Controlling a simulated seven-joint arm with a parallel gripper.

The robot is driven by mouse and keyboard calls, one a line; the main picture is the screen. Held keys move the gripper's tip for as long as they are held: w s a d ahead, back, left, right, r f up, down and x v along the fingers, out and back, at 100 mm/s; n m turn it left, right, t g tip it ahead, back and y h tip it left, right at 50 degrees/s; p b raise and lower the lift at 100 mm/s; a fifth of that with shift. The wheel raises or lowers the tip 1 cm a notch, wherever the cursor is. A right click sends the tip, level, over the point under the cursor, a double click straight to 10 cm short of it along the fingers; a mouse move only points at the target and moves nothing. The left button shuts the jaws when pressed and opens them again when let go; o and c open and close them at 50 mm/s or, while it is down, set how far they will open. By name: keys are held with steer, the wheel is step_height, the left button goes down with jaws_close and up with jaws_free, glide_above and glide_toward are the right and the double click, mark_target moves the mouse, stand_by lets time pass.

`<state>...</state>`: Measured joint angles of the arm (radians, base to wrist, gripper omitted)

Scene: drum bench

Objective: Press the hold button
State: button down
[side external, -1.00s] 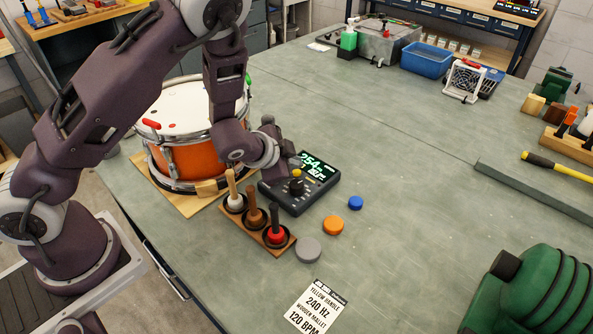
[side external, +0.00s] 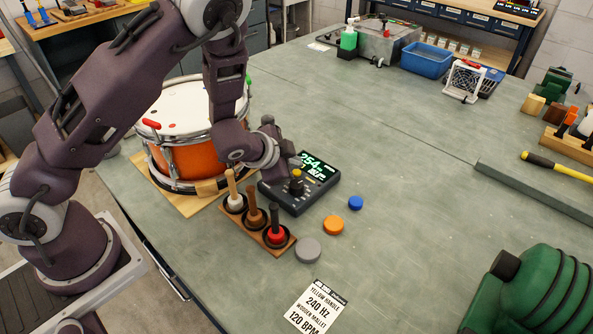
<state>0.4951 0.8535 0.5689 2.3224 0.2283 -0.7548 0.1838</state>
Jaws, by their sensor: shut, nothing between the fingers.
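A dark box-shaped meter (side external: 322,187) lies on the bench right of the drum, its lit green screen (side external: 314,165) reading about 254. A yellow-topped black knob (side external: 297,182) stands on its face. My gripper (side external: 290,178) is shut and empty, pointing down at the left part of the meter's face, close to the knob. It hides part of the face. I cannot make out which button is the hold button, nor whether the fingertips touch the face.
An orange drum (side external: 190,158) stands left of the meter. A wooden rack (side external: 262,240) with three mallets is just in front. Grey (side external: 308,250), orange (side external: 333,225) and blue (side external: 356,203) discs lie to the right. A printed card (side external: 317,307) lies near the front. The bench's middle is clear.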

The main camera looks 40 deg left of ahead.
steer(key=shift+f, duration=0.45)
stand_by(0.4)
steer(key=shift+r, duration=0.45)
step_height(320, 180, up, 6)
stand_by(0.3)
